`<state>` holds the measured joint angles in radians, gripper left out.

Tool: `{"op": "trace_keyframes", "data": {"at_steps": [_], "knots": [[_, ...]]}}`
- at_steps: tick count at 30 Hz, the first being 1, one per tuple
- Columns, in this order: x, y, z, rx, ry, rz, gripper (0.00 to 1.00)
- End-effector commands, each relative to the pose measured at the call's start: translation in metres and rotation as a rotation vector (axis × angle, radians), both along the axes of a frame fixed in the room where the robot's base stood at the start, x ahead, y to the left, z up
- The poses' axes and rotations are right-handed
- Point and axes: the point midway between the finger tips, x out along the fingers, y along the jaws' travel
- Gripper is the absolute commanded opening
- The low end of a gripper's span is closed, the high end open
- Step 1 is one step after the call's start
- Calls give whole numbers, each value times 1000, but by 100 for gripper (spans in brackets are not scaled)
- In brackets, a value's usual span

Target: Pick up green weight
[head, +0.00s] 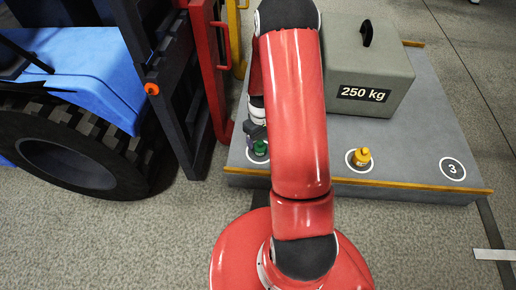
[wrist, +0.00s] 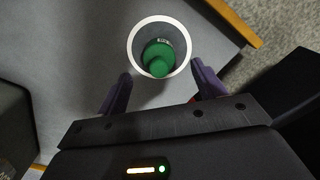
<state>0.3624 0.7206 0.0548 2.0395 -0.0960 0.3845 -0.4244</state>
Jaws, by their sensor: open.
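The green weight (wrist: 159,57) is a small green cylinder with a knob on top and a dark label. It stands inside a white ring on the grey platform, in the upper middle of the wrist view. In the head view the green weight (head: 260,148) shows just left of my red arm, partly hidden by my wrist. My gripper (wrist: 160,82) is open, with its two purple fingers on either side, a little short of the weight. Nothing is between the fingers. In the head view my gripper is mostly hidden behind my arm.
A yellow weight (head: 361,157) stands in another ring to the right. A ring marked 3 (head: 452,169) is empty. A large grey 250 kg block (head: 368,70) sits at the back of the platform (head: 420,150). A blue forklift (head: 80,75) with a red frame stands left.

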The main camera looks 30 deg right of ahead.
Motion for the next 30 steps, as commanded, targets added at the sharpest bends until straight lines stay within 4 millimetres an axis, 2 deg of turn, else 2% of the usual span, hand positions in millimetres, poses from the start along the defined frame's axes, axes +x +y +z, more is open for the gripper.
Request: {"op": "trace_keyframes", "data": {"at_steps": [5,12,20,30], "knots": [[0,0,-17,0,1,0,69],[0,-1,-53,0,1,-1,69],[0,-1,-55,-1,-1,-1,69],[0,-1,-55,-1,-1,-1,24]]}}
